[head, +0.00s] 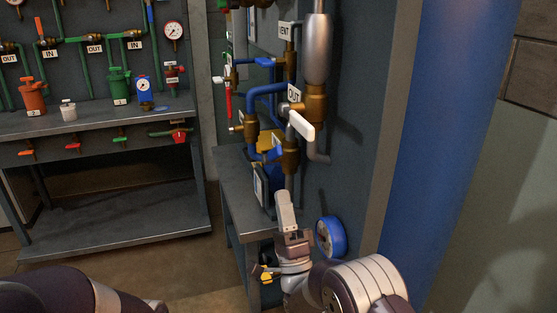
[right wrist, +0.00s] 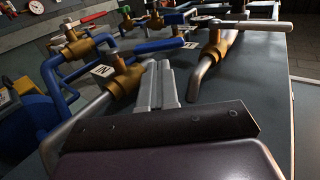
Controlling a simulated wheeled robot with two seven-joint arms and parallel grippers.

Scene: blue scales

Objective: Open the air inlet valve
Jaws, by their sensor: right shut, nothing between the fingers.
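A brass valve (head: 290,157) sits on the wall piping in the head view, with an IN tag partly hidden beside it. In the right wrist view that tag (right wrist: 102,71) is beside a brass valve body (right wrist: 125,82) on a grey pipe. My right gripper (head: 283,196) is just below the valve in the head view, fingers shut and pointing up. In the right wrist view its grey fingers (right wrist: 157,70) are just right of the IN-tagged valve body, with nothing visible between them. I cannot tell whether they touch it. My left gripper is not in view.
A white lever (head: 300,124) is just above, under the OUT tag (head: 294,93). Blue pipes (head: 266,90) and a red-handled valve (head: 228,100) are left of it. A grey bench (head: 233,190) and a workbench (head: 100,121) stand left.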

